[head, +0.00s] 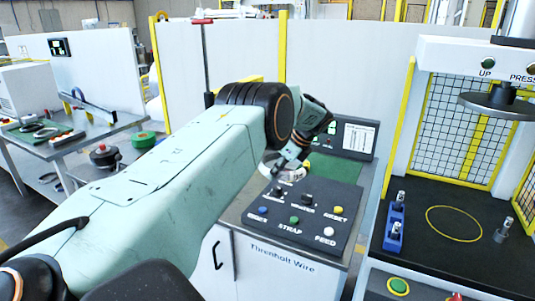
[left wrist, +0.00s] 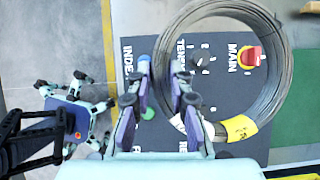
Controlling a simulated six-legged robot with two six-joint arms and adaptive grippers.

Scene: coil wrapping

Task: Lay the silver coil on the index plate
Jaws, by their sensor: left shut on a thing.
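The silver coil (left wrist: 279,75) is a large ring of thin wire with a yellow tag (left wrist: 240,127) on its lower rim. My left gripper (left wrist: 160,95) is shut on the left side of the ring, which runs between its two fingers. In the left wrist view the coil is over the dark control panel (left wrist: 215,85). In the head view my left gripper (head: 290,163) is above the far left part of the panel, and my arm and gripper hide most of the coil (head: 297,174). I cannot make out the index plate. My right gripper is not in view.
The control panel (head: 300,222) has several knobs and buttons, with a green surface (head: 338,169) behind it. The press (head: 450,225) stands at the right, with small metal posts on its dark bed. A side table (head: 80,130) at the left carries tools.

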